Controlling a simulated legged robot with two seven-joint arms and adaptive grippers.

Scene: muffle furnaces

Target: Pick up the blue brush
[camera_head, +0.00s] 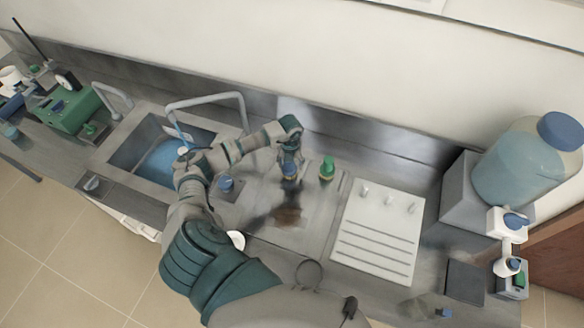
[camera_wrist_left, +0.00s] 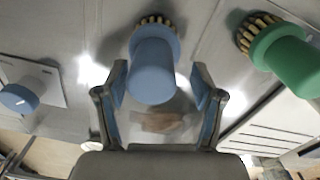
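The blue brush (camera_head: 289,175) stands upright, bristles down, on the steel counter in the head view, partly hidden by my left gripper (camera_head: 289,160). In the left wrist view the blue brush (camera_wrist_left: 154,65) shows its rounded handle and a ring of tan bristles behind it. My left gripper (camera_wrist_left: 158,80) is open, its two fingers on either side of the blue handle, with a visible gap at each side. Whether the handle is fully between the fingertips in depth, I cannot tell. My right gripper is not in view.
A green brush (camera_head: 327,169) stands close to the right of the blue one. A white grooved board (camera_head: 376,238) lies right of it. A sink (camera_head: 152,154) with a tap is to the left. A large bottle (camera_head: 527,165) stands far right.

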